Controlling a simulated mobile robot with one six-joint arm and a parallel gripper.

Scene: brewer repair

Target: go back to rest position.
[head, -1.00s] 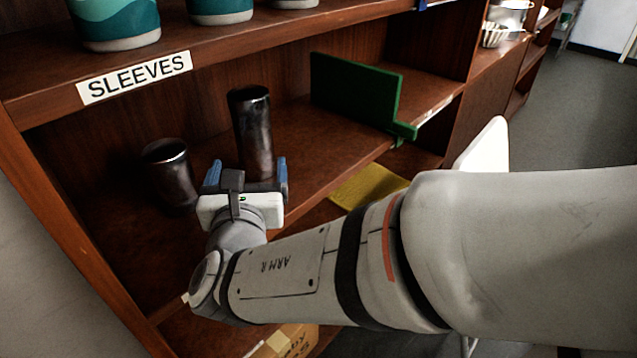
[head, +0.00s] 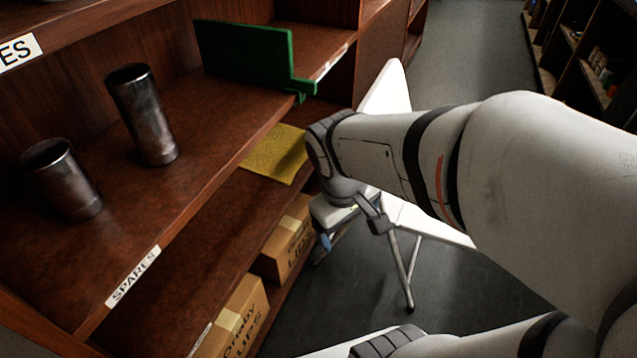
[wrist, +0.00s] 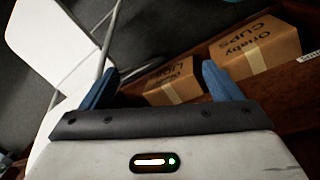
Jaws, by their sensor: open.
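My gripper (wrist: 162,88) is open and empty in the wrist view, its two blue fingers spread apart. In the head view my arm is bent down in front of the shelves, and the gripper (head: 326,243) is mostly hidden behind my wrist. Two dark metal cylinders stand on the shelf labelled SPARES, well to the left of my gripper: a taller one (head: 142,115) and a shorter one (head: 62,180). Nothing is between the fingers.
A green bracket-shaped panel (head: 245,55) stands on the same shelf. A yellow cloth (head: 274,155) lies on the level below. Cardboard boxes (head: 285,242) sit low in the rack. A white folding table (head: 430,222) stands behind my arm; open floor (head: 465,55) lies beyond.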

